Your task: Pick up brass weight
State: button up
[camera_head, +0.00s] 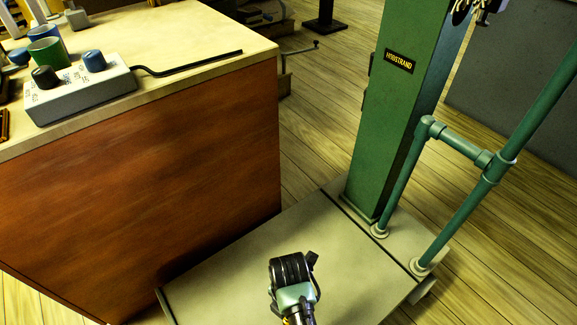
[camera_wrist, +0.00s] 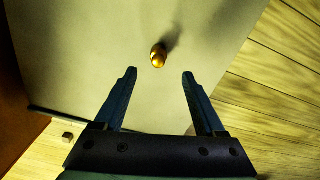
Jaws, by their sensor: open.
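The brass weight (camera_wrist: 158,56) is a small, shiny golden piece standing on a pale platform (camera_wrist: 85,50) in the wrist view. My gripper (camera_wrist: 160,74) is open and empty in the wrist view. Its two dark fingers point toward the weight, which appears just beyond the fingertips and between their lines. The height of the fingers above the platform is hard to tell. In the head view the end of my arm is over the platform (camera_head: 225,275), and the weight is not visible there.
A wooden cabinet (camera_head: 150,170) stands left of the platform, with a grey control box (camera_head: 80,88) and cups on top. A green column (camera_head: 398,110) and green pipe rail (camera_head: 455,145) rise at the platform's back right. Plank floor (camera_head: 505,270) lies to the right.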

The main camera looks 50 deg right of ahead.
jog(key=shift+w+f+b, duration=0.15)
jog(key=shift+f+b, duration=2.8)
jog(key=shift+f, duration=1)
jog(key=shift+r, duration=0.1)
grip_shut()
